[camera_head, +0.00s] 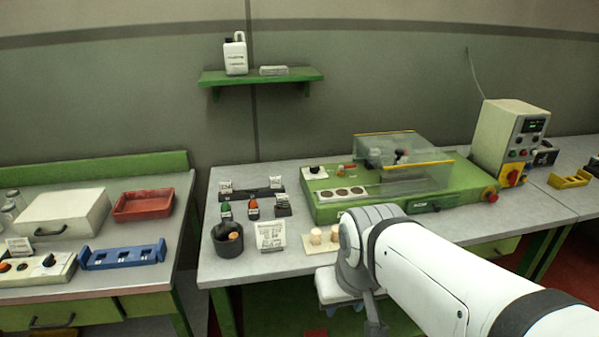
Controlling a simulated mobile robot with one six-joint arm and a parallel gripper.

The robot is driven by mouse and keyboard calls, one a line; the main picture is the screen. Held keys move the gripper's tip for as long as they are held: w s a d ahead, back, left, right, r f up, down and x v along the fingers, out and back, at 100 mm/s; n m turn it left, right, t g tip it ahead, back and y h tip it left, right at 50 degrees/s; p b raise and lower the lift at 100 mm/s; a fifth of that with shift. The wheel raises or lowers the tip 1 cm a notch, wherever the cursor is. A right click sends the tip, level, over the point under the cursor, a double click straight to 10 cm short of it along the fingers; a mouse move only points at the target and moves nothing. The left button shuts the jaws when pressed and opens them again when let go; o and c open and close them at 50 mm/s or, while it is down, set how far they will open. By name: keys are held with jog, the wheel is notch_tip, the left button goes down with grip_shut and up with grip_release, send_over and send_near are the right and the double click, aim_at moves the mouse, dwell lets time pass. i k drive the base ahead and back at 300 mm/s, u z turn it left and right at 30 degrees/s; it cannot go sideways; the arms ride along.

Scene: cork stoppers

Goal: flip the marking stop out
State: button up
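A green machine (465,192) stands on the middle bench with a clear guard (400,149) edged in yellow. On its left part are a white plate (342,193) with several dark round spots, a black knob (314,169) and a small red and orange piece (347,167). I cannot tell which part is the marking stop or how it is set. My white arm reaches in from the lower right, and its grey wrist (362,240) is in front of the bench edge, below the machine. My gripper's fingers cannot be made out, so its opening is unclear.
Pale cork stoppers (316,236) stand on the bench left of my wrist, near a white card (270,236) and a black pot (227,238). A control box (509,139) is at the right; a green shelf (262,77) hangs above.

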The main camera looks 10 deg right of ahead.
aim_at(493, 197)
jog(key=z, duration=0.65)
jog(key=i, duration=1.3)
jog(key=u, duration=0.65)
jog(key=k, duration=1)
jog(key=z, duration=1.25)
jog(key=i, duration=0.4)
jog(key=z, duration=0.25)
